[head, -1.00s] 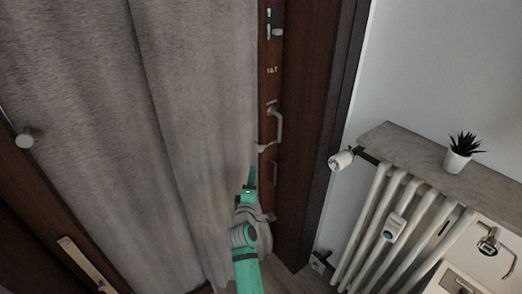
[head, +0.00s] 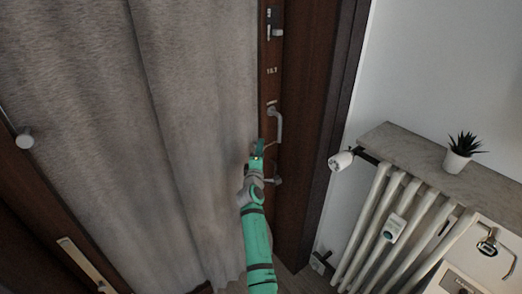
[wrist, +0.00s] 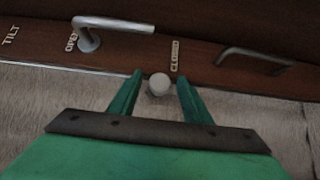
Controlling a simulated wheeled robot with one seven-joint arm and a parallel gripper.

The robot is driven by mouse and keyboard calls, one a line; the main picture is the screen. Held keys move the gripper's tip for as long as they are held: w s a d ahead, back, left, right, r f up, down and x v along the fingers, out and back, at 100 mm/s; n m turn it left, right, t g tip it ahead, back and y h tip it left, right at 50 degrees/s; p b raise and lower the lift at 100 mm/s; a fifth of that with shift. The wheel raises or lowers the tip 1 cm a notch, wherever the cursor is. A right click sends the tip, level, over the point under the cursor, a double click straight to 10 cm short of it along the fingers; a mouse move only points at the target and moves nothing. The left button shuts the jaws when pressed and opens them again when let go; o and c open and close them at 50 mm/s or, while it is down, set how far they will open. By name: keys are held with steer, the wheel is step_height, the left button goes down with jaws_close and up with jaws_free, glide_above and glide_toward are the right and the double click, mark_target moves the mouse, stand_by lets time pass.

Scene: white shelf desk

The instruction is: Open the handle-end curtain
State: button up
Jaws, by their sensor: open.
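The grey curtain (head: 190,130) hangs drawn across the door, its right edge along the brown frame (head: 270,70). It shows as pale fabric in the wrist view (wrist: 30,110). My green gripper (head: 258,153) is at that right edge, just below the silver handle (head: 276,122). In the wrist view my gripper (wrist: 162,98) is open, and a small pale round knob (wrist: 159,84) shows between its fingers, near the curtain's edge. I cannot tell whether the fingers touch it. The silver handle (wrist: 115,24) and a dark handle (wrist: 255,57) lie beyond.
Another round knob (head: 25,139) is at the curtain's left side. A white radiator (head: 400,215) under a stone shelf (head: 420,150) with a potted plant (head: 460,158) stands right of the door. A white valve (head: 341,160) sticks out near the door frame.

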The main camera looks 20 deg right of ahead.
steer(key=shift+w+d, duration=0.3)
steer(key=shift+w, duration=0.35)
jaws_close()
steer(key=shift+s+a, duration=0.1)
